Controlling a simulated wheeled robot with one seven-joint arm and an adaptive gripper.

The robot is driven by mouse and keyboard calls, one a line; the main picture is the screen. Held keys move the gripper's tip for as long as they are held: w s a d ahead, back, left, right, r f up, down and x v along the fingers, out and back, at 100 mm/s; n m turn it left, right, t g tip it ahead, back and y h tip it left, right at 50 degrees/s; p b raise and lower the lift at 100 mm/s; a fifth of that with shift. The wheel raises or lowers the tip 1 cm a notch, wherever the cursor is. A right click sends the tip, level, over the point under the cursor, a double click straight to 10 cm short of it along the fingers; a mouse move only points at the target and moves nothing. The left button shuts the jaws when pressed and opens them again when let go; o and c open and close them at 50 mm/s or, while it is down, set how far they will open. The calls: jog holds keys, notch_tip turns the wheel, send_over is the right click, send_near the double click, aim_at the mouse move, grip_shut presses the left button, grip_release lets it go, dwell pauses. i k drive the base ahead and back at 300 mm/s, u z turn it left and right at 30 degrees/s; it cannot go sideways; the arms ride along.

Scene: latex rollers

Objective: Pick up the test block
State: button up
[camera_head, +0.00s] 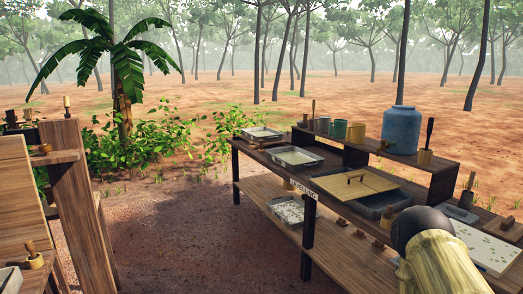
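No object in the head view is clearly recognisable as the test block. A yellow, black-ended part of what looks like my arm (437,262) rises at the lower right and covers part of the bench. My gripper's fingers do not show.
The workbench (262,156) carries pale trays (294,157), a grey tub (384,201) with a wooden lid (355,184), and a raised shelf with cups and a blue barrel (401,130). A wooden stand (75,205) is at left. Bare ground (185,240) lies between.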

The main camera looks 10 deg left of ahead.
aim_at(260, 151)
jog(key=u, duration=0.35)
jog(key=i, duration=0.95)
jog(key=u, duration=0.7)
jog(key=i, duration=3.25)
jog(key=z, duration=0.9)
jog(key=i, duration=1.25)
jog(key=u, duration=1.85)
jog(key=i, duration=0.45)
jog(key=z, duration=0.1)
